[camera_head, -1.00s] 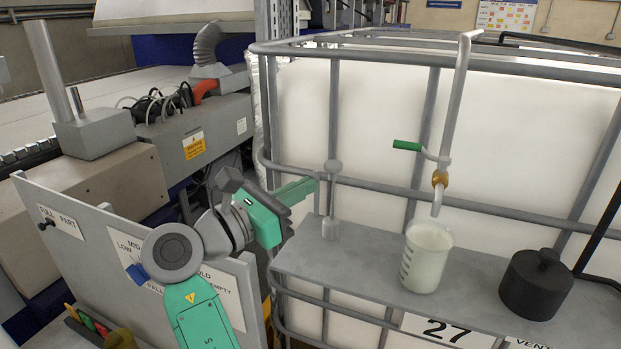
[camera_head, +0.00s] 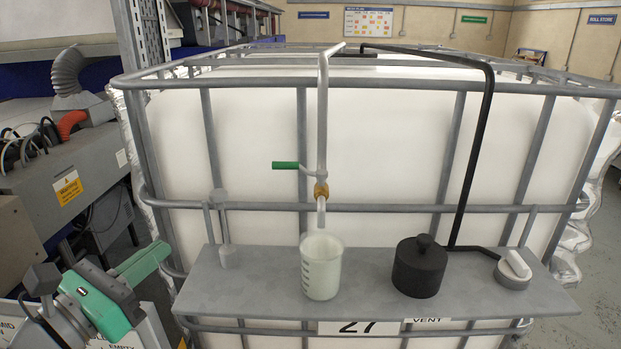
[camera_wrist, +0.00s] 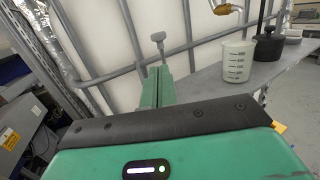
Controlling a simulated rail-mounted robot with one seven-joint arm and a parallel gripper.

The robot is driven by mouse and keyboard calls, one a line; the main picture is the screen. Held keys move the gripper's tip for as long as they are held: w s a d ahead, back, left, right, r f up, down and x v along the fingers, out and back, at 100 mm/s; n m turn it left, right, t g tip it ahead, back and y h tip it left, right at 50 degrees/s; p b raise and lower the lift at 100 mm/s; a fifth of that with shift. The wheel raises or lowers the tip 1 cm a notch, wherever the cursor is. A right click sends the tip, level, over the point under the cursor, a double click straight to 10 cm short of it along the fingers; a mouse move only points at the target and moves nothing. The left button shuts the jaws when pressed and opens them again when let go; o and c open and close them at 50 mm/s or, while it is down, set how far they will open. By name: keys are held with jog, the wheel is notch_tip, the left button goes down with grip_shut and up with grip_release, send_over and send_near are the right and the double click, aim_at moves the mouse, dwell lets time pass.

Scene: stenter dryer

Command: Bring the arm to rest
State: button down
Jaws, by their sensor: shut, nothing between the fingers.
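My arm stands at the lower left of the head view, with my green gripper (camera_head: 158,250) pointing up and to the right toward the left end of the grey shelf (camera_head: 240,300). In the wrist view, my gripper's fingers (camera_wrist: 158,82) are together with nothing between them. The fingertips are close to the shelf's left end, and I cannot tell the exact gap. A beaker of whitish liquid (camera_head: 321,268) stands upright on the shelf under the spout (camera_head: 321,205), apart from my gripper. It also shows in the wrist view (camera_wrist: 238,65).
A caged white tank (camera_head: 400,150) stands behind the shelf. A black lidded weight-like pot (camera_head: 419,268) and a white-topped cap (camera_head: 513,268) sit on the shelf's right. A green-handled valve (camera_head: 286,165) hangs above the beaker. Grey machinery (camera_head: 60,180) stands at left.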

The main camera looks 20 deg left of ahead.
jog(key=w+d+r+m+t+y, duration=0.15)
jog(key=d+r+m, duration=0.25)
jog(key=d+m, duration=0.6)
jog(key=w+d+r+m+y, duration=0.2)
jog(key=d+r+m, duration=0.3)
jog(key=d+m, duration=0.5)
jog(key=s+d+r+m+t, duration=0.2)
jog(key=s+d+r+m, duration=0.1)
jog(key=d+m, duration=0.4)
jog(key=s+d+r+m+t+h, duration=0.1)
jog(key=s+d+r+m+t, duration=0.1)
jog(key=s+d+m, duration=0.3)
jog(key=d+r+m, duration=0.1)
jog(key=d+m, duration=0.2)
jog(key=shift+s+d+r+t, duration=0.2)
jog(key=shift+r+t, duration=0.05)
jog(key=shift+t, duration=0.1)
